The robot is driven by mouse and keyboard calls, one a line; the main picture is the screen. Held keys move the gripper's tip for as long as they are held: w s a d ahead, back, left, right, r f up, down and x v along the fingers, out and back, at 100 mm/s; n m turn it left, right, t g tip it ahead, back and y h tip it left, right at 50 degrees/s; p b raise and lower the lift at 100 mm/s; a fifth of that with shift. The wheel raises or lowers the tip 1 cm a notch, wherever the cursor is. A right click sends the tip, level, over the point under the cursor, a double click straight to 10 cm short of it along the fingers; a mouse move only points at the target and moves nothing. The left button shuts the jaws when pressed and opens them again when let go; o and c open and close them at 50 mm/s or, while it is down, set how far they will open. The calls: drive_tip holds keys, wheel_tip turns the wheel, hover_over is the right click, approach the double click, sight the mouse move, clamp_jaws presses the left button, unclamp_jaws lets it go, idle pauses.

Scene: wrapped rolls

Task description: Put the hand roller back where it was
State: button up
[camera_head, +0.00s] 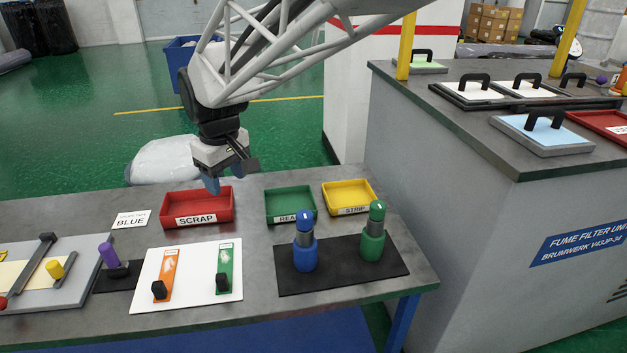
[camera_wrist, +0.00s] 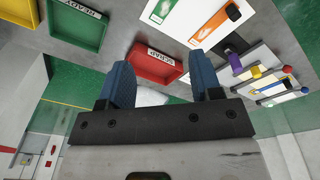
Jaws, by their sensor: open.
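What looks like the hand roller, with a purple handle (camera_head: 107,254), stands on a small dark mat (camera_head: 122,282) at the left of the bench, between the grey cutting board and the white sheet. The purple handle also shows in the wrist view (camera_wrist: 234,61). My gripper (camera_head: 225,175) hangs above the back of the bench, over the red SCRAP tray (camera_head: 199,204), well apart from the purple handle. In the wrist view its two blue fingers (camera_wrist: 163,80) are spread with nothing between them.
A white sheet (camera_head: 202,252) holds orange and green strips with black knobs. Blue (camera_head: 305,253) and green (camera_head: 372,246) bottles stand on a dark mat (camera_head: 393,268). Green (camera_head: 290,216) and yellow (camera_head: 347,197) trays stand behind. A BLUE card (camera_head: 131,219) lies left of the SCRAP tray.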

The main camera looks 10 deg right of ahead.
drive_tip(key=s+d+f+m+t, duration=0.1)
drive_tip(key=s+d+f+m, duration=0.2)
drive_tip(key=s+d, duration=2.1)
drive_tip(key=m, duration=0.5)
drive_tip(key=shift+f+m, duration=0.2)
drive_tip(key=shift+m, duration=0.2)
drive_tip(key=shift+d+h, duration=0.1)
drive_tip(key=shift+h, duration=0.2)
